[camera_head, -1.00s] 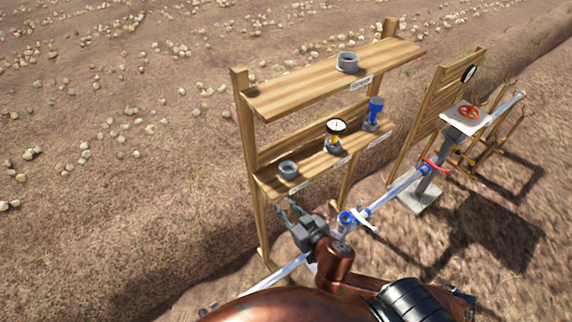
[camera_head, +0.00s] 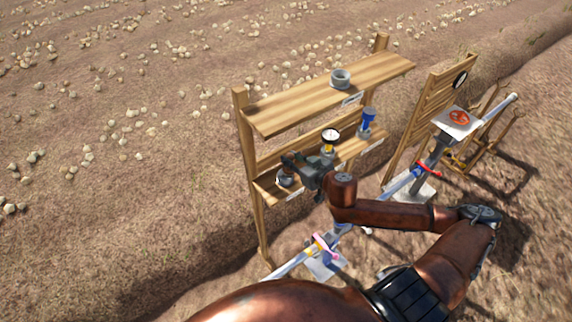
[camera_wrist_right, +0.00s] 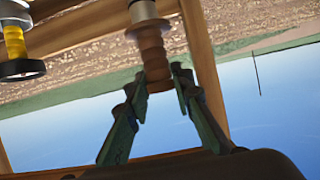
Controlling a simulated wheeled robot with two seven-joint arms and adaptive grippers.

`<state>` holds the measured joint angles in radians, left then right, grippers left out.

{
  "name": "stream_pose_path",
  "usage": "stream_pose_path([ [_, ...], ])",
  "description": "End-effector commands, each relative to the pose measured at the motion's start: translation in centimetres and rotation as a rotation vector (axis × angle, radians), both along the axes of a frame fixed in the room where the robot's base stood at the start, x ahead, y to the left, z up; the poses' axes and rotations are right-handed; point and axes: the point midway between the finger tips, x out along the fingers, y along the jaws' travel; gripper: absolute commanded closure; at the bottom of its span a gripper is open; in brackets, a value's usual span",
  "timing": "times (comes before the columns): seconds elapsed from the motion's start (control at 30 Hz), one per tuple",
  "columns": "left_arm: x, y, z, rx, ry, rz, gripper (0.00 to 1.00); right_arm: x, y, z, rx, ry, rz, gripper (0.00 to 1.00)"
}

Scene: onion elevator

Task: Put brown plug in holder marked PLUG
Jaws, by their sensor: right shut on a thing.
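My right gripper (camera_head: 287,163) is at the left end of the lower shelf, over a grey holder (camera_head: 285,181). In the right wrist view the gripper (camera_wrist_right: 158,75) is shut on the brown plug (camera_wrist_right: 152,50), one finger on each side. That view is tilted, with sky at the bottom. The plug's far end meets the pale grey holder (camera_wrist_right: 143,10); I cannot tell how deep it sits. The plug is mostly hidden by the gripper in the head view. The shelf labels are too small to read. My left gripper is not in view.
The lower shelf also bears a gauge (camera_head: 330,138) and a blue item (camera_head: 367,121). An empty grey holder (camera_head: 340,79) stands on the upper shelf (camera_head: 290,105). A pipe (camera_head: 292,264) runs below the front of the rack. The gauge is beside my fingers.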

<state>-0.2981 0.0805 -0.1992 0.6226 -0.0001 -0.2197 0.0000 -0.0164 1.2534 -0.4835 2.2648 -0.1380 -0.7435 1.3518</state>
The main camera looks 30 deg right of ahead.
Motion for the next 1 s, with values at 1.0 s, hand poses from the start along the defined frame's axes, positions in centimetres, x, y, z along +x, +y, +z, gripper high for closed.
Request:
stream_pose_path([
  [1.0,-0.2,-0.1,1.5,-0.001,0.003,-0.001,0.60,5.8,-1.4,-9.5,-0.001,0.000,0.001,1.00],
])
